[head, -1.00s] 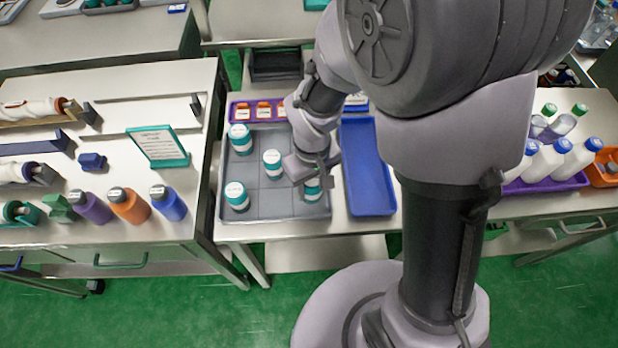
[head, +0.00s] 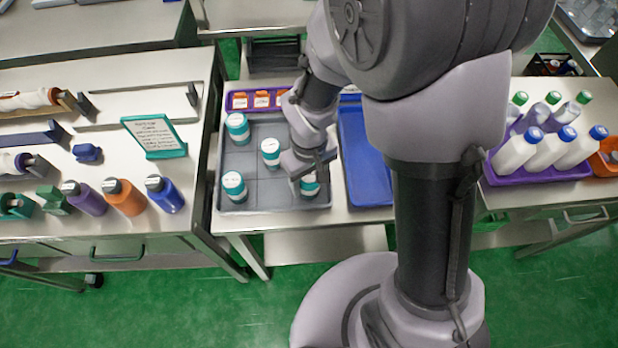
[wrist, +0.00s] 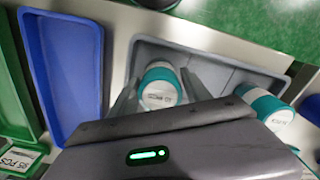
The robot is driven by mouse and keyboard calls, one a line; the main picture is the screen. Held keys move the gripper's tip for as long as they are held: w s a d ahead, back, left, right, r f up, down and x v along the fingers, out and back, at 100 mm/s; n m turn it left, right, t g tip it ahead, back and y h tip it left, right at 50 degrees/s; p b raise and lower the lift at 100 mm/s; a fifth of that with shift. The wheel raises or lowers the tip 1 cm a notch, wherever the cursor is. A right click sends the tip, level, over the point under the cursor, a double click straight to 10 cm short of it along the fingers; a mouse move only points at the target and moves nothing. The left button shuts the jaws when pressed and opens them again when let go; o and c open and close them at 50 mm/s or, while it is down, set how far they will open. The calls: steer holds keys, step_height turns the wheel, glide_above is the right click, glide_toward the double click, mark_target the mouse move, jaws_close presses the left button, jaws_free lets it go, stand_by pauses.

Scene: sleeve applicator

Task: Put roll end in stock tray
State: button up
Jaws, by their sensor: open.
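I cannot tell for sure which thing is the roll end or which tray is the stock tray. Wrapped rolls (head: 28,100) lie on holders on the left bench. A grey tray (head: 262,203) holds several teal-and-white round jars (head: 270,150). A blue tray (head: 368,165) beside it looks empty; it also shows in the wrist view (wrist: 62,60). My gripper (head: 306,172) is over the grey tray's front right part. In the wrist view my gripper (wrist: 157,95) is open, its fingers on either side of one jar (wrist: 160,88). I cannot tell whether they touch it.
A purple rack (head: 255,101) with orange pieces stands behind the grey tray. Purple, orange and blue bottles (head: 125,197) line the left bench front, near a teal-framed sign (head: 153,135). White bottles (head: 548,150) stand in a purple tray at right.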

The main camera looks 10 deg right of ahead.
step_height(320, 180, up, 12)
steer(key=p, duration=0.4)
steer(key=s+d+r+m+t+y, duration=0.1)
steer(key=s+d+r+m+t, duration=0.2)
steer(key=r, duration=0.5)
steer(key=s+d+r+m+t+y, duration=0.1)
steer(key=s+d+r+m+t, duration=0.1)
steer(key=s+r+m, duration=0.4)
step_height(320, 180, up, 3)
steer(key=shift+s+d+r+t, duration=0.1)
steer(key=shift+s+d+t, duration=0.35)
steer(key=shift+s, duration=0.3)
